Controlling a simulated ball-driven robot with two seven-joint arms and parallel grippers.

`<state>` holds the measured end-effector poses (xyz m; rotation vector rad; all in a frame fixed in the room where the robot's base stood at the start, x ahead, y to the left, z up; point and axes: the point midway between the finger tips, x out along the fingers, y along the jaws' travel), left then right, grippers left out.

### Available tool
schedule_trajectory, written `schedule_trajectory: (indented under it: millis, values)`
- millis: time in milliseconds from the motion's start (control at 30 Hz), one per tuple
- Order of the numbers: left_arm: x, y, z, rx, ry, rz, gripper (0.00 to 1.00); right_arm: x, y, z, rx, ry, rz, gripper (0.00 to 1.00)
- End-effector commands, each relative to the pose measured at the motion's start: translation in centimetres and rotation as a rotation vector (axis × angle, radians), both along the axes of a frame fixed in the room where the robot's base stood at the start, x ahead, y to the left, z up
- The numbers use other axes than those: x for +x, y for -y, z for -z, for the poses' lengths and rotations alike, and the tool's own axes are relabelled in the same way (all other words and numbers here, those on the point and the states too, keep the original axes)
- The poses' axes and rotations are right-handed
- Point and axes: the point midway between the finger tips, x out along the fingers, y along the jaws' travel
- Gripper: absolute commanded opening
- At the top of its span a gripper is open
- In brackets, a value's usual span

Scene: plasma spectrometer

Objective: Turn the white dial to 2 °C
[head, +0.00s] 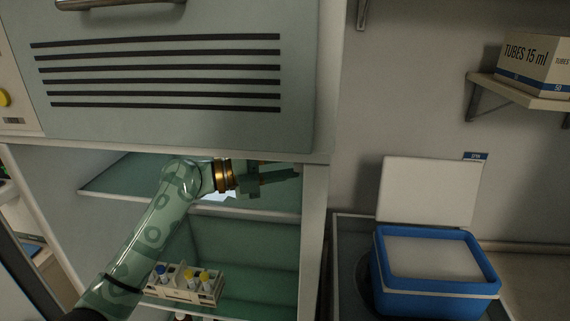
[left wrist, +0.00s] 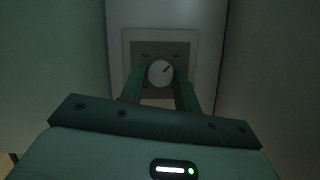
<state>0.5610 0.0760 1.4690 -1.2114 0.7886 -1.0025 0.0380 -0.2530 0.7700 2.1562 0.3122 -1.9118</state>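The white dial (left wrist: 160,73) is round and sits on a grey plate (left wrist: 147,48) with a pale frame, in the left wrist view. A dark pointer line on it points to the upper right. Small marks above it are too small to read. My left gripper (left wrist: 161,80) is open, with one finger on each side of the dial; I cannot tell whether they touch it. In the head view my left gripper (head: 285,178) reaches into the open cabinet toward its right side wall, where the dial is hidden. My right gripper is in neither view.
A glass shelf (head: 110,187) lies inside the cabinet close to my left arm. A tube rack (head: 178,290) with blue and yellow caps stands below. A blue cooler box (head: 440,304) stands to the right outside. The cabinet's vented upper panel (head: 170,120) is above the arm.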

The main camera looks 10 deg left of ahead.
Motion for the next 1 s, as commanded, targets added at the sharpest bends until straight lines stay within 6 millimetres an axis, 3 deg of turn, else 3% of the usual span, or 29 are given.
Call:
schedule_trajectory:
  millis: [33, 100, 267, 500, 733, 1000]
  values:
    - [0.0, 0.0, 0.0, 0.000, 0.000, 0.000, 0.18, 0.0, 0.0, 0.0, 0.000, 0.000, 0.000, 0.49]
    - [0.0, 0.0, 0.0, 0.000, 0.000, 0.000, 0.07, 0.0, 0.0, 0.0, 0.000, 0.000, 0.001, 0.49]
    - [0.0, 0.0, 0.1, 0.002, -0.007, 0.000, 0.07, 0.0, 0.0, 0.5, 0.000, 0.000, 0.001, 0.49]
    - [0.0, -0.1, 0.5, 0.004, -0.164, 0.000, 0.07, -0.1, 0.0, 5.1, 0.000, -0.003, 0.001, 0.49]
    - [0.1, -0.1, -0.4, 0.006, -0.434, -0.002, 0.07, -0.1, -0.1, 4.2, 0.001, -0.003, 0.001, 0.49]
    - [0.1, 0.0, -0.3, 0.003, -0.499, 0.000, 0.07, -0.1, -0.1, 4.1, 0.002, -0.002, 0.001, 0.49]
